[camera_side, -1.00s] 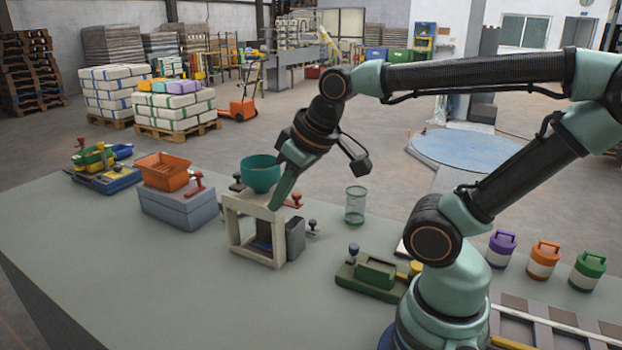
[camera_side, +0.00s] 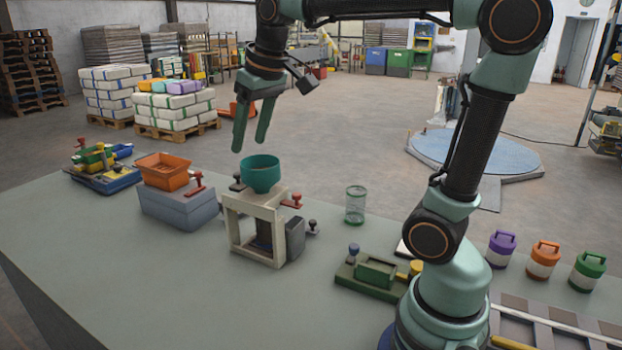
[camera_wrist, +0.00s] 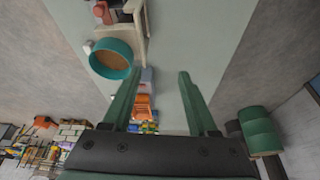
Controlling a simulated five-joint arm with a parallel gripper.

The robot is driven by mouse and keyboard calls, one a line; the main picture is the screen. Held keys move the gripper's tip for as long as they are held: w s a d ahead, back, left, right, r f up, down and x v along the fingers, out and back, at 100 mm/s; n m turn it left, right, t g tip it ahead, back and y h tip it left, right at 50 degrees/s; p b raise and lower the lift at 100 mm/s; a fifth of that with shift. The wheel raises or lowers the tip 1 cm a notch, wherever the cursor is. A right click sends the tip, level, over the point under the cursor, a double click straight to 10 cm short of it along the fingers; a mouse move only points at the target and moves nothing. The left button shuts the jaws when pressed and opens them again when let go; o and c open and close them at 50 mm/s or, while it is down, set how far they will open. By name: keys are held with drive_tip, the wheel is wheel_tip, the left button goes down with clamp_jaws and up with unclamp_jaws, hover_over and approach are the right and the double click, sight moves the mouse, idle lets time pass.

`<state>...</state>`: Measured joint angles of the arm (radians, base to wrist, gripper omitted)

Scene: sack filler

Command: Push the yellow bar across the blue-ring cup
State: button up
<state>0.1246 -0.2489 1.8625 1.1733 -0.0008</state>
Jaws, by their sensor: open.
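A yellow bar (camera_side: 512,343) shows partly at the bottom edge of the side view, beside the grey slatted rack. I cannot make out a cup with a blue ring; the clear cup (camera_side: 355,206) on the bench has green rims. My gripper (camera_side: 250,147) is open and empty, pointing down above the teal bowl (camera_side: 261,176), apart from it. The bowl sits on a cream frame (camera_side: 231,228). In the wrist view my gripper (camera_wrist: 154,84) has its fingers spread, with the bowl (camera_wrist: 110,60) beyond the left finger and brown material inside it.
An orange basket (camera_side: 165,172) on a grey box (camera_side: 183,208) stands left of the frame. A green fixture (camera_side: 372,277) with blue and yellow knobs stands to its right. Canisters with purple, orange and green lids line the right. The bench front (camera_side: 150,280) is clear.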

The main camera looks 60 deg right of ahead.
drive_tip(key=w+d+f+m+g, duration=0.1)
drive_tip(key=w+d+m+g, duration=0.2)
drive_tip(key=w+d, duration=1.1)
drive_tip(key=shift+m+g, duration=0.4)
drive_tip(key=shift+g, duration=0.1)
drive_tip(key=shift+s+d+f, duration=0.25)
drive_tip(key=shift+d+f, duration=0.7)
drive_tip(key=shift+f, duration=1.9)
drive_tip(key=shift+s+d+f, duration=0.2)
drive_tip(key=shift+d+f, duration=0.75)
drive_tip(key=shift+f, duration=1.85)
drive_tip(key=shift+s+d+f, duration=0.25)
drive_tip(key=shift+d+f, duration=0.7)
drive_tip(key=shift+f, duration=1.9)
drive_tip(key=shift+c, duration=0.3)
clamp_jaws()
drive_tip(key=shift+r, duration=0.1)
